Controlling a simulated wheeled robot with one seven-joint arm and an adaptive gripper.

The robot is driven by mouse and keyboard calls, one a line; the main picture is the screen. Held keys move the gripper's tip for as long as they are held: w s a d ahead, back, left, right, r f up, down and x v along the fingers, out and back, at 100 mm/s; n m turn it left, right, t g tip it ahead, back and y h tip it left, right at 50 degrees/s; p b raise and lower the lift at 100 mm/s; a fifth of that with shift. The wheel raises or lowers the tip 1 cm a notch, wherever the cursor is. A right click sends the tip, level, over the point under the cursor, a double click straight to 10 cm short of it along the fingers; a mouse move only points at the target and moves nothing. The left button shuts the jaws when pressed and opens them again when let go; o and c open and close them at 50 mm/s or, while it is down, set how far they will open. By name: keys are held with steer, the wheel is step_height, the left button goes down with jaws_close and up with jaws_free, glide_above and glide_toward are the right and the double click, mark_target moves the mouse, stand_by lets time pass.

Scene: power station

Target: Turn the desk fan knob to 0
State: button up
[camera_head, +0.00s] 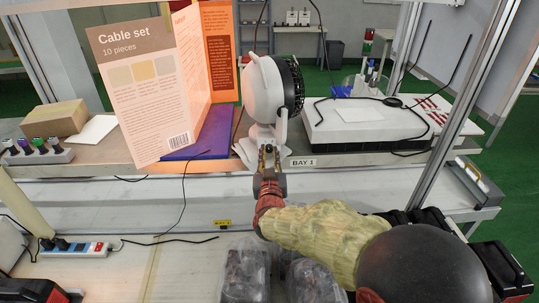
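A white desk fan (262,88) with a dark grille stands on the far bench, its grille turned to the right. Its white base (248,152) is partly covered by my gripper (268,152). My arm reaches up from the lower right, and the gripper's end is at the front of the fan base. The knob cannot be made out; the gripper may be hiding it. Whether the fingers are open or shut, or touch the knob, is too small to tell.
A tall cable set leaflet (150,90) stands left of the fan on a blue folder (205,140). A white box-like device (365,118) with cables lies right. A cardboard box (55,118) is far left. A white power strip (75,248) lies on the near bench.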

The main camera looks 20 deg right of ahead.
steer(key=o, duration=0.5)
steer(key=shift+s, duration=0.1)
steer(key=shift+v, duration=5.9)
